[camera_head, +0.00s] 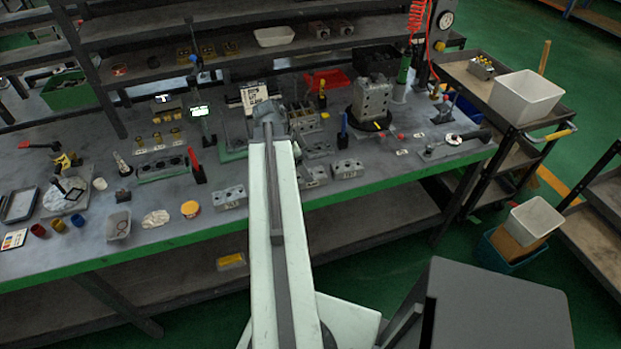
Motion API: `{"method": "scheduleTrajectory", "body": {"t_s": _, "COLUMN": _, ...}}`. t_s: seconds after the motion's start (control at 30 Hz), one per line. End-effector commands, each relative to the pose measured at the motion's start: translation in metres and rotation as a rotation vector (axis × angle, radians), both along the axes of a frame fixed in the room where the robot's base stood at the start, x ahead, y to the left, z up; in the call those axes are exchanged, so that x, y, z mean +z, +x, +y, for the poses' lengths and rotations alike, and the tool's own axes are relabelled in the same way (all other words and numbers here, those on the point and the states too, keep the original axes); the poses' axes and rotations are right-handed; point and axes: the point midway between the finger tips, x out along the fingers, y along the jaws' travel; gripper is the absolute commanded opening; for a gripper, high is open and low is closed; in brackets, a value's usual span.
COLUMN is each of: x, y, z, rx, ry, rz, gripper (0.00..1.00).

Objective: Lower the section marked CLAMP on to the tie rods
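My arm reaches forward over the bench, and my gripper (268,113) is at its far end, small and mostly hidden behind the arm's own links. I cannot see its fingers or whether they hold anything. Grey valve sections stand on the bench: one left of my arm (230,197), one just right of it (312,177) and one farther right (346,169). Their markings are too small to read, so I cannot tell which is CLAMP. Beyond my arm's end are several grey blocks (303,119). I cannot make out the tie rods, which may be hidden by my arm.
A tall grey block stack (374,97) stands on a black round base at the bench's right. A red handle (196,165) and a blue handle (343,129) stand upright either side of my arm. A yellow-lidded tub (190,209) is at the front left. Shelves (240,33) overhang the back.

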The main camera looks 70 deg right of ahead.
Motion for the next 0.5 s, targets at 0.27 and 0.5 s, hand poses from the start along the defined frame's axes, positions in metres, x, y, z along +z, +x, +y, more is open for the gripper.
{"method": "scheduleTrajectory", "body": {"t_s": 0.27, "x": -0.020, "y": -0.004, "z": -0.005, "rx": 0.002, "ry": 0.000, "rz": 0.000, "gripper": 0.78}}
{"method": "scheduleTrajectory", "body": {"t_s": 0.5, "x": -0.059, "y": -0.013, "z": -0.018, "rx": 0.003, "ry": 0.001, "rz": -0.001, "gripper": 0.78}}
